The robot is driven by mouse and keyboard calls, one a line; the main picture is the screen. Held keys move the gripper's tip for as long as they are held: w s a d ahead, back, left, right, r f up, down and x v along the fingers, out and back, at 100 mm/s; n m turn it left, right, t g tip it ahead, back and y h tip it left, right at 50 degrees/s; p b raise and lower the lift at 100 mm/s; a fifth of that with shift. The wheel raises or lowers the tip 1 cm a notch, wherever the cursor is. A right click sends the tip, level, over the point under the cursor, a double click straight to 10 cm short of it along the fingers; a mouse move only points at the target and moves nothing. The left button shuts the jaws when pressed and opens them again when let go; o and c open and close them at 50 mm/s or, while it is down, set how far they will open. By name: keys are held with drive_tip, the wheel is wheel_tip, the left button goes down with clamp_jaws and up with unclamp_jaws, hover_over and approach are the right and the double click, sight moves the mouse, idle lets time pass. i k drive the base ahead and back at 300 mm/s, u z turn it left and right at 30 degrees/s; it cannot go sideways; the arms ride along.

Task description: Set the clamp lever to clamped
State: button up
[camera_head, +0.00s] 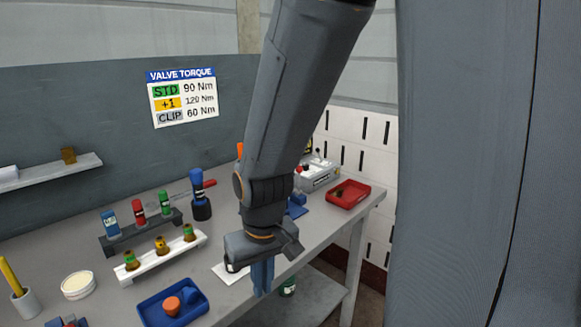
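I cannot make out the clamp lever for certain. A blue block (297,206), perhaps part of a clamp, stands on the bench just right of my wrist and is partly hidden by my arm. My gripper (262,279) points down near the bench's front edge, in front of the blue block. Its blue-grey fingers look close together, but I cannot tell whether they are apart or touching. I see nothing held in it. My arm hides the middle of the bench behind it.
A blue tray (150,314) with an orange part lies left of my gripper. Behind it are a white rack (146,270) and a dark rack (120,244) holding coloured cylinders. A red tray (362,203) and a grey control box (318,180) stand at the right end.

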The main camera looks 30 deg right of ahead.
sight(299, 180)
drive_tip(key=u, duration=0.5)
drive_tip(key=k, duration=1.15)
drive_tip(key=z, duration=0.35)
drive_tip(key=i, duration=0.7)
drive_tip(key=z, duration=0.6)
drive_tip(key=i, duration=0.7)
drive_tip(key=u, duration=0.3)
